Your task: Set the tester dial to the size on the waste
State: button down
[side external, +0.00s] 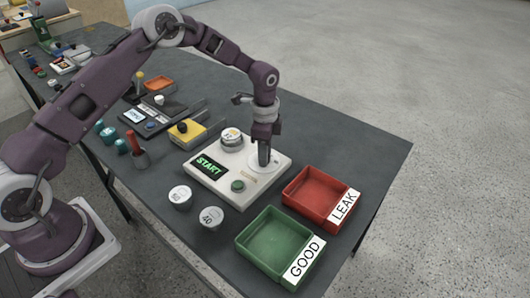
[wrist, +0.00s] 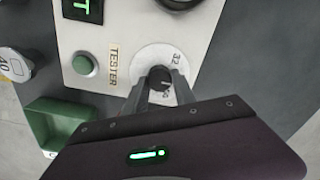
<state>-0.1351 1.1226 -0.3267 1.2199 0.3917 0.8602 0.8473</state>
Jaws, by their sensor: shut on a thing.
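The white tester (side external: 222,190) sits on the dark table, with a screen reading START (side external: 208,166) and a green button (side external: 238,186). A pale waste (side external: 231,137) stands on the tester's far part; its label is too small to read. My gripper (side external: 264,158) points down at the dial (side external: 254,167). In the wrist view my gripper (wrist: 157,90) is shut on the black knob (wrist: 158,76) at the centre of the white dial disc (wrist: 150,58). A 32 shows on the disc right of the knob; another number below is partly hidden by the fingers.
Two loose wastes, one marked 40 (side external: 211,217) and one with an unclear number (side external: 180,197), stand before the tester. A red LEAK tray (side external: 296,205) and a green GOOD tray (side external: 248,250) lie to the right. A yellow block (side external: 186,131) is behind.

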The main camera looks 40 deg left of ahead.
jog(key=n, duration=0.5)
jog(key=shift+w+n, duration=0.1)
jog(key=shift+n, duration=0.3)
jog(key=n, duration=0.6)
jog(key=shift+a, duration=0.1)
dwell(0.6)
jog(key=c, duration=1)
grip_release()
jog(key=shift+r, duration=0.15)
notch_tip(320, 180, up, 7)
jog(key=shift+f, duration=0.1)
